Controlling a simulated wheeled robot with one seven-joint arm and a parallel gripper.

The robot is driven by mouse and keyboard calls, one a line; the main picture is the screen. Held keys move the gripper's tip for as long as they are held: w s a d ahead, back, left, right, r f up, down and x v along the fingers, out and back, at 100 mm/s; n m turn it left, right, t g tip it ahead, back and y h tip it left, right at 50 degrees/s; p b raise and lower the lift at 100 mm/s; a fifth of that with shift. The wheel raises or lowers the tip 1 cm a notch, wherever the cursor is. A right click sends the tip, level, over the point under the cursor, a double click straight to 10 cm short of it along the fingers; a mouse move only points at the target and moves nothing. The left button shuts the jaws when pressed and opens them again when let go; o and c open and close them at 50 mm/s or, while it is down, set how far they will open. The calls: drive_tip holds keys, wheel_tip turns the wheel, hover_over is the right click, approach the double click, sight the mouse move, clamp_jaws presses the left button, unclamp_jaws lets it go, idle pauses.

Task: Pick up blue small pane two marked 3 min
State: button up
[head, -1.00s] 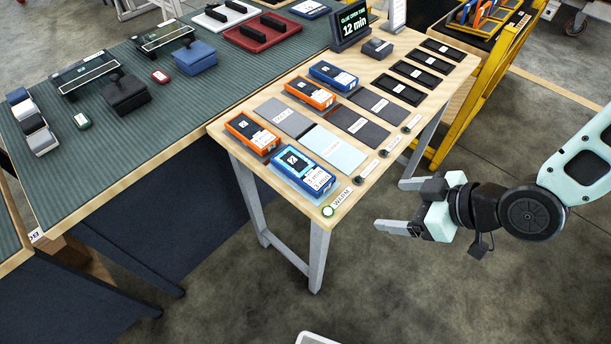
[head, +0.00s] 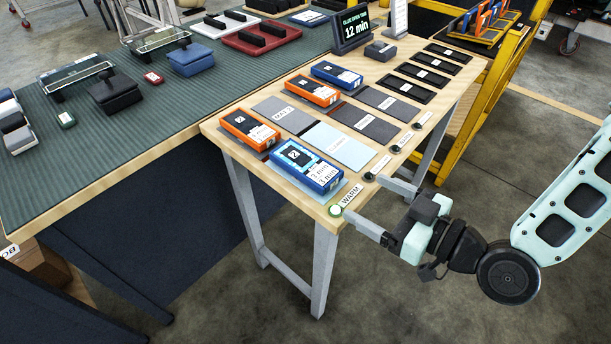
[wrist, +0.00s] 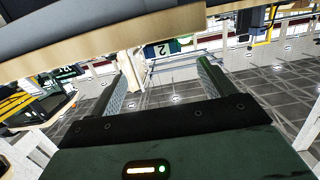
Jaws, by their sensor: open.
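The blue pane case (head: 308,167) marked 3 min lies at the front left corner of the wooden table, on a light blue pad. It has a dark window with a small white mark on top. My gripper (head: 365,199) is open and empty, at the table's near right edge beside the WARM label, to the right of the blue case and apart from it. In the wrist view my two fingers (wrist: 162,85) are spread apart with nothing between them, and a table edge (wrist: 110,55) fills the top. The blue case cannot be made out there.
An orange case (head: 249,130) lies just behind the blue one, with another orange case (head: 313,91) and a second blue case (head: 337,75) farther back. A 12 min display (head: 354,26) stands at the back.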

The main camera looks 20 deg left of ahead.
sight(335, 181)
drive_tip(key=shift+f+b+x, duration=0.15)
drive_tip(key=shift+b+x, duration=0.55)
drive_tip(key=shift+b, duration=0.4)
drive_tip(key=shift+f+b+x, duration=0.15)
drive_tip(key=shift+b+x, duration=0.55)
drive_tip(key=shift+b, duration=0.35)
drive_tip(key=x, duration=0.3)
drive_tip(key=shift+w+a+r, duration=0.15)
drive_tip(key=shift+a+r, duration=0.15)
drive_tip(key=shift+a, duration=0.15)
drive_tip(key=shift+w+a+f, duration=0.1)
drive_tip(key=shift+w+a, duration=0.1)
drive_tip(key=shift+a, duration=0.35)
drive_tip(key=x, duration=0.4)
drive_tip(key=shift+s+a+r+p, duration=0.1)
drive_tip(key=shift+r+p, duration=0.25)
drive_tip(key=shift+p, duration=0.05)
drive_tip(key=shift+w+a, duration=0.25)
drive_tip(key=shift+a, duration=0.3)
drive_tip(key=c, duration=1.3)
